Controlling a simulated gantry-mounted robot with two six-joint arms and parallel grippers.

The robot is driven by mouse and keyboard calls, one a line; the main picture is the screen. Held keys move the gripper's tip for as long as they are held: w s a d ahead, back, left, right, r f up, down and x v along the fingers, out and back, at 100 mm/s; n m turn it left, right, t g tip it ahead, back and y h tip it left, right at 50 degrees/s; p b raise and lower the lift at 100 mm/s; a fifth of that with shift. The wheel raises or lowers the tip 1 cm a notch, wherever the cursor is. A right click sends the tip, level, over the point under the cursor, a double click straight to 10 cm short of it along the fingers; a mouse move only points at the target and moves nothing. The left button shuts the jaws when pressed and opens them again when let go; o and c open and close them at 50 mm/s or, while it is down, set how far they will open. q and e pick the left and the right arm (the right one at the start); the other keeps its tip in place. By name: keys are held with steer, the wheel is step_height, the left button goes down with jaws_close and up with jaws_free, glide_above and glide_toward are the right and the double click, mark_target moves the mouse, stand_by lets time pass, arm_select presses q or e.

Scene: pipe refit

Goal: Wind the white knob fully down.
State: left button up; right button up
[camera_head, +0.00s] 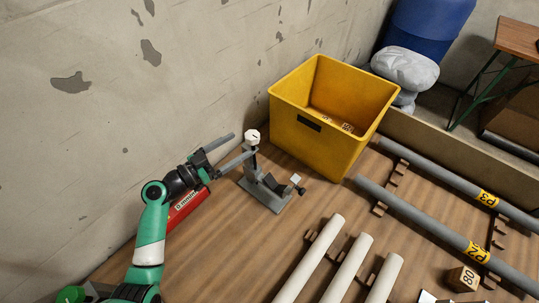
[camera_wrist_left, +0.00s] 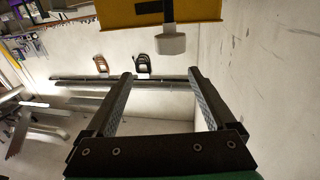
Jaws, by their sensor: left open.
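The white knob (camera_head: 252,136) is a faceted cap on top of the upright post of a grey vise-like stand (camera_head: 268,193) on the wooden floor. My left gripper (camera_head: 245,144) is open, its two long fingers reaching toward the knob from the left. In the left wrist view, the white knob (camera_wrist_left: 171,43) lies beyond the fingertips (camera_wrist_left: 160,74), a little right of the middle between them. Nothing is held between the fingers. Contact with the knob cannot be made out. My right gripper is not in view.
A yellow bin (camera_head: 302,138) with small blocks stands right behind the stand. A red cylinder (camera_head: 187,208) lies beneath my left arm. White pipes (camera_head: 345,268) and grey pipes (camera_head: 420,217) lie on racks to the right. A cracked wall (camera_head: 130,120) rises at the left.

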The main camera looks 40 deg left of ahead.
mark_target(257, 136)
arm_select(q)
steer(key=shift+n+y, duration=0.3)
steer(key=w+f+b, duration=0.1)
steer(key=w, duration=0.2)
steer(key=w+f+b, duration=0.1)
steer(key=w, duration=0.2)
steer(key=w+f+b, duration=0.1)
steer(key=w, duration=0.2)
steer(key=shift+w+d+f+b, duration=0.15)
steer(key=shift+w+b, duration=0.15)
steer(key=shift+w, duration=0.5)
steer(key=c, duration=1.4)
steer(key=shift+o, duration=0.2)
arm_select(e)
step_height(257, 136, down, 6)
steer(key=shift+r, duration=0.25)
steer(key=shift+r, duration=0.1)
